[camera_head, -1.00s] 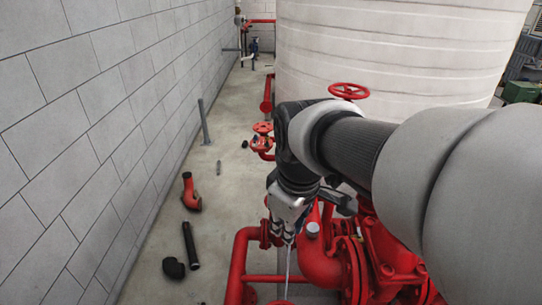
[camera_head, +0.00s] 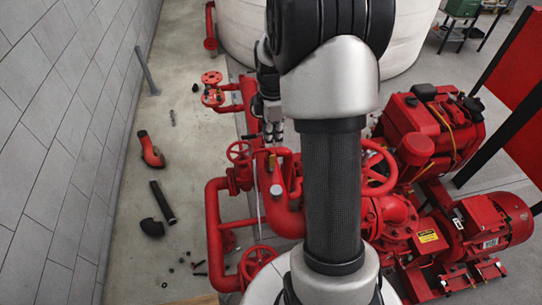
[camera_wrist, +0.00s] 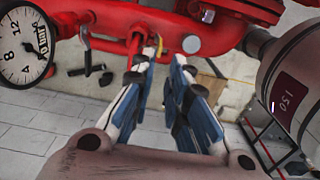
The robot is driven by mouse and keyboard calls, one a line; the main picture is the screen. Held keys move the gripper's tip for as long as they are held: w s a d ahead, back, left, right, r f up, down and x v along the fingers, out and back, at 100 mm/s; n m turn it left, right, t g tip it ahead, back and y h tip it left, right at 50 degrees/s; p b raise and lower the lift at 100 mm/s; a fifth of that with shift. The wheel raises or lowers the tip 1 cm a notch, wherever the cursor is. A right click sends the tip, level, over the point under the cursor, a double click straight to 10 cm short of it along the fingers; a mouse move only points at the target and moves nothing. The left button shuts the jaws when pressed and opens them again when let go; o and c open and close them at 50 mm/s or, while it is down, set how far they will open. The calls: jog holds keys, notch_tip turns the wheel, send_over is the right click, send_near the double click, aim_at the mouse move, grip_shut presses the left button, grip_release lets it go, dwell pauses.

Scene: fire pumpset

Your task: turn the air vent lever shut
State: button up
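In the head view my gripper (camera_head: 273,130) points down just above the red pump pipework. A small brass-yellow part (camera_head: 272,162), perhaps the air vent lever, stands just below the fingertips. In the wrist view my gripper (camera_wrist: 162,68) has its two blue-padded fingers apart, with floor showing between them. A thin yellow piece (camera_wrist: 158,46) stands close beyond the fingertips, beside a red upright pipe (camera_wrist: 135,45). I cannot tell whether the fingers touch it. The lever's exact angle is too small to tell.
A pressure gauge (camera_wrist: 25,48) is at left in the wrist view. A red engine (camera_head: 440,125) stands right.

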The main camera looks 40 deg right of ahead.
aim_at(272, 167)
notch_tip(272, 167, down, 11)
jog(key=shift+r+p, duration=0.1)
jog(key=shift+p, duration=0.2)
jog(key=shift+c, duration=0.4)
grip_shut()
